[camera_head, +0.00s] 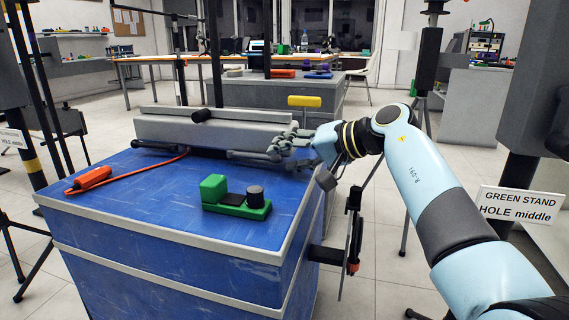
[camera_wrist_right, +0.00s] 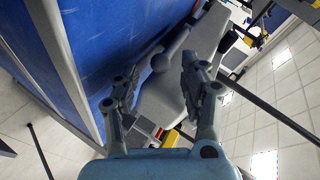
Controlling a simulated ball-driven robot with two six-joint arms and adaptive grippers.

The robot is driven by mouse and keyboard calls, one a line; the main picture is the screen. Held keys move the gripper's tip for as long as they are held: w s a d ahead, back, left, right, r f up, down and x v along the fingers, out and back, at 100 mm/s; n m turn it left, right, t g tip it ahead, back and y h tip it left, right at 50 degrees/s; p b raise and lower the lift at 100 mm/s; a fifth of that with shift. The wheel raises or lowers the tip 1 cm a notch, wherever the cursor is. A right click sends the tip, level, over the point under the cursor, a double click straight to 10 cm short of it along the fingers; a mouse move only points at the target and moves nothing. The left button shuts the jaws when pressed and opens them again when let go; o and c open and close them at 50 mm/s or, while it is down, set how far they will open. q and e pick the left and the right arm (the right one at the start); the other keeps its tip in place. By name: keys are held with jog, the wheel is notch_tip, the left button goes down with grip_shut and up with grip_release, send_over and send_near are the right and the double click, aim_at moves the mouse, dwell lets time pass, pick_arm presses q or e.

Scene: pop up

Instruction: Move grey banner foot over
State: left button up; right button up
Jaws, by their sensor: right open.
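The grey banner foot (camera_head: 225,130) is a long pale grey block lying along the back edge of the blue-topped table (camera_head: 140,225). A short black cylinder (camera_head: 201,115) sits on its top. My right gripper (camera_head: 278,147) is over the table's back right corner, close to the foot's right end. In the right wrist view the gripper (camera_wrist_right: 152,86) has its fingers apart with nothing gripped between them. The grey foot (camera_wrist_right: 205,38) shows beyond the fingers there, partly hidden by them. I cannot tell whether a finger touches it. My left gripper is not in view.
A dark rod (camera_head: 225,153) lies in front of the foot. A green block holder (camera_head: 237,208) stands mid-table, and an orange-handled tool (camera_head: 90,178) with a cable lies at left. A sign (camera_head: 517,205) hangs at right. The table's front left is clear.

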jog(key=shift+w+a+f, duration=0.25)
jog(key=shift+w+a, duration=0.05)
jog(key=shift+a, duration=0.15)
grip_shut()
